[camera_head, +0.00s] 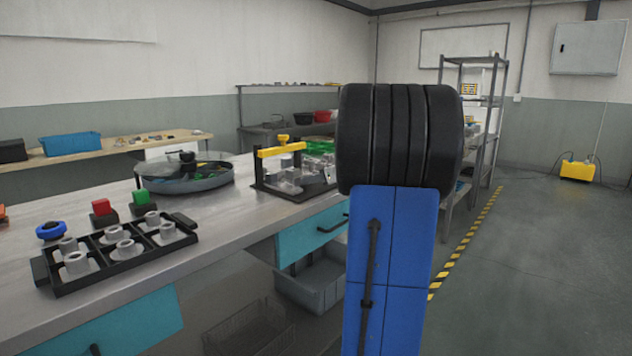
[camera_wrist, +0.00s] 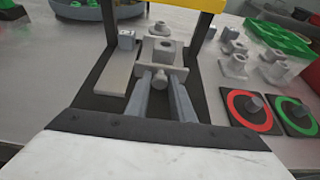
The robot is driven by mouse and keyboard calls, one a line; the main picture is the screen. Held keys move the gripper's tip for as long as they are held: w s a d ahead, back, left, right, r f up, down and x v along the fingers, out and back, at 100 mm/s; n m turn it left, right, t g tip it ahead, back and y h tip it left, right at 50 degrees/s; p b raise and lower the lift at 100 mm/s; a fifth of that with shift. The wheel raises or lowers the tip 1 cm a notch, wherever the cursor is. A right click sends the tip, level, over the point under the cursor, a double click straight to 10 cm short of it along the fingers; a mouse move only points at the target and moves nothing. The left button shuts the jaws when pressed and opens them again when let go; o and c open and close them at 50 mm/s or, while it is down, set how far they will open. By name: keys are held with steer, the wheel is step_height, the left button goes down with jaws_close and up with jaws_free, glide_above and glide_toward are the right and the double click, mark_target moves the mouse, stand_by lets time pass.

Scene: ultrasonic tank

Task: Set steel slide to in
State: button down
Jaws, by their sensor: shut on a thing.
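The steel slide (camera_wrist: 175,74) is a grey block with a round knob at its near end, in the wrist view. It lies on the dark base of a fixture (camera_wrist: 92,92) under a yellow crossbar (camera_wrist: 180,3). My gripper (camera_wrist: 162,80) reaches in from the near side, its two grey fingers shut on the slide's knob. A grey block with a dark hole (camera_wrist: 160,49) sits at the slide's far end. The fixture with its yellow bar (camera_head: 280,150) also shows in the head view. There my arm hides its right side, and my gripper is not visible.
A small marked cube (camera_wrist: 127,38) and a flat grey bar (camera_wrist: 118,73) lie left of the slide. To the right are loose grey parts (camera_wrist: 233,64), a red-ringed pad (camera_wrist: 249,109) and a green tray (camera_wrist: 284,38). A round tank (camera_head: 190,178) stands left of the fixture.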

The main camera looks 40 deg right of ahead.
steer(key=shift+w, duration=1)
steer(key=shift+a+r, duration=0.1)
steer(key=c, duration=1.6)
jaws_free()
steer(key=shift+w, duration=0.1)
steer(key=shift+o, duration=0.2)
steer(key=v, duration=1.7)
steer(key=shift+s, duration=0.25)
